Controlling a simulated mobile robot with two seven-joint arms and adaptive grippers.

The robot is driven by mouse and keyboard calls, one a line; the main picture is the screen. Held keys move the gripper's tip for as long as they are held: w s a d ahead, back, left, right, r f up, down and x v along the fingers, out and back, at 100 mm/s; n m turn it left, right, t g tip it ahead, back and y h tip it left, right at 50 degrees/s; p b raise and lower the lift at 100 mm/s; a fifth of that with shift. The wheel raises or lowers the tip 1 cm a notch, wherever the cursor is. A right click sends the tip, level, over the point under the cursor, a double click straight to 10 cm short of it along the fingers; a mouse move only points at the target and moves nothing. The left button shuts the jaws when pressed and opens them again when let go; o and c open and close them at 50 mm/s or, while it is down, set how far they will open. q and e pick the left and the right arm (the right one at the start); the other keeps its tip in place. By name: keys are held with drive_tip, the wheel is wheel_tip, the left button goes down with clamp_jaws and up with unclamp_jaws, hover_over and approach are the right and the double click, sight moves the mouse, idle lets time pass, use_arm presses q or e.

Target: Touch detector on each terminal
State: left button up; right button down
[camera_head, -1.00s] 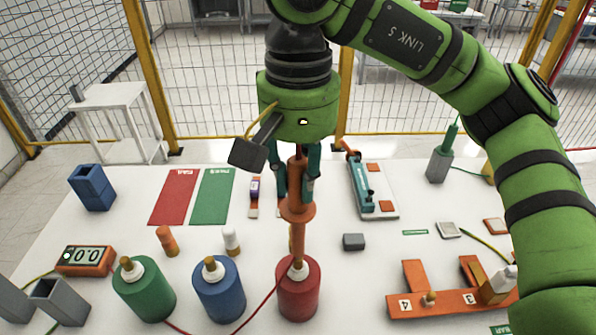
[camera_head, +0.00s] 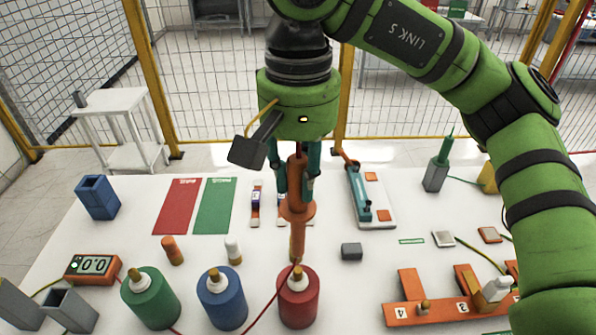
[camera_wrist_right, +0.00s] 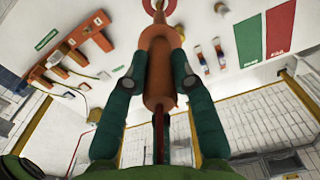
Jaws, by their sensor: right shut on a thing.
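My right gripper (camera_head: 297,190) is shut on the orange detector (camera_head: 297,212) and holds it upright, tip down, over the red bushing. The detector also shows between the teal fingers in the right wrist view (camera_wrist_right: 158,75). Its tip is at or just above the brass terminal of the red bushing (camera_head: 298,302); I cannot tell if they touch. The blue bushing (camera_head: 222,303) and the green bushing (camera_head: 150,303) stand to the left, each with a brass terminal on a white collar. A red cable runs from the detector area down to the left. My left gripper is not in view.
An orange meter (camera_head: 92,268) stands at the left, near grey holders (camera_head: 70,308) and a blue holder (camera_head: 97,197). Red (camera_head: 177,207) and green (camera_head: 214,206) mats lie behind. An orange numbered rack (camera_head: 440,311) is at the front right. A grey block (camera_head: 351,251) lies right of the detector.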

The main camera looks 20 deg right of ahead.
drive_tip(key=shift+r+p, duration=2.55)
drive_tip(key=shift+r, duration=0.55)
drive_tip(key=shift+f, duration=0.1)
idle(0.4)
